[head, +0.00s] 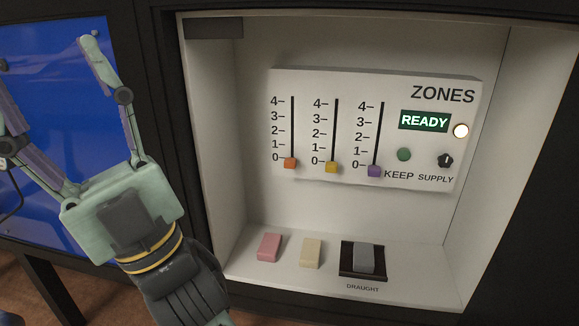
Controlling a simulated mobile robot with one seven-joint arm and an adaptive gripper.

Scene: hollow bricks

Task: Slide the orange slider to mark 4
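The orange slider (289,163) sits at the bottom of the leftmost slot, level with mark 0. Its scale runs from 0 up to mark 4 (275,101) at the top. The slot is on a white panel (420,84) labelled ZONES, inside a recessed white box. My gripper (45,82) is open and empty, with its fingers pointing up and spread wide. It is to the left of the box, in front of a blue panel, and apart from the slider.
A yellow slider (331,167) and a purple slider (374,171) stand at 0 to the right. A lit READY display (424,121), green button (404,154) and black SUPPLY knob (445,160) share the panel. Pink (270,247) and cream (311,253) blocks and a grey DRAUGHT switch (364,258) are below.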

